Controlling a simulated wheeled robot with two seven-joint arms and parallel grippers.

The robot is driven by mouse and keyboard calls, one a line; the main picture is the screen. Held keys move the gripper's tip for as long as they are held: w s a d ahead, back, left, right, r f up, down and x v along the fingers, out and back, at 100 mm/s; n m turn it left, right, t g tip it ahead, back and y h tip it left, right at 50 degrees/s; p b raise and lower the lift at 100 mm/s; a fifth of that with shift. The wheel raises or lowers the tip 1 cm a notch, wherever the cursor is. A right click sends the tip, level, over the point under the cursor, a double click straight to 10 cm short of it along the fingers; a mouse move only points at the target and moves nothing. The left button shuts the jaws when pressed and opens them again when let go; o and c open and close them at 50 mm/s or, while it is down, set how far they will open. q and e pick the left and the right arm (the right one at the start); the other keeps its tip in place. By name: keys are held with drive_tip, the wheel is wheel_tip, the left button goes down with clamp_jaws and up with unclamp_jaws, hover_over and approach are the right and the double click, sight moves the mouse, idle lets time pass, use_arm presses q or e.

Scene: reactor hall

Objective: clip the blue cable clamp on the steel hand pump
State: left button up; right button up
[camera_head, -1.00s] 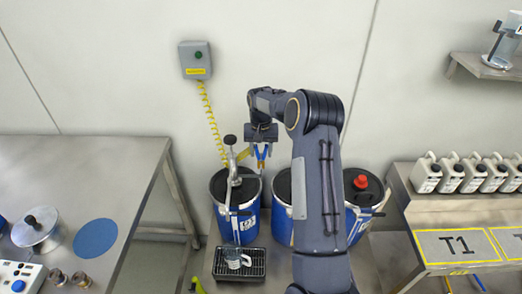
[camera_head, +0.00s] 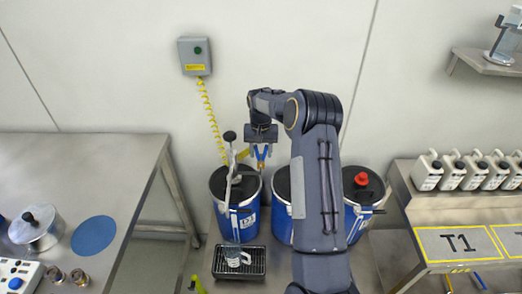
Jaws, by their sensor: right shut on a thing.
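The steel hand pump (camera_head: 230,170) stands upright on the left blue drum (camera_head: 247,222), with a black knob on top. My right gripper (camera_head: 262,143) is shut on the blue cable clamp (camera_head: 262,157), whose two blue legs point down. The clamp is just right of the pump's upper part, over the right side of the drum's lid. In the picture a small gap shows between clamp and pump; their distance in depth is hard to tell. My left gripper is not in view.
A yellow coiled cable (camera_head: 208,115) hangs from a grey wall box (camera_head: 194,56) toward the clamp. More blue drums stand to the right, partly behind my arm. A steel table (camera_head: 125,165) is at left.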

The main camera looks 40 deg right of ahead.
drive_tip(key=shift+f+b, duration=0.4)
drive_tip(key=shift+f, duration=0.3)
drive_tip(key=shift+f+b, duration=0.45)
drive_tip(key=shift+f, duration=0.2)
idle(1.2)
drive_tip(key=o, duration=0.8)
drive_tip(key=shift+o, duration=0.2)
drive_tip(key=shift+r, duration=0.1)
wheel_tip(320, 180, up, 8)
drive_tip(key=shift+f+b, duration=0.25)
drive_tip(key=shift+b, duration=0.3)
drive_tip(key=shift+r, duration=0.1)
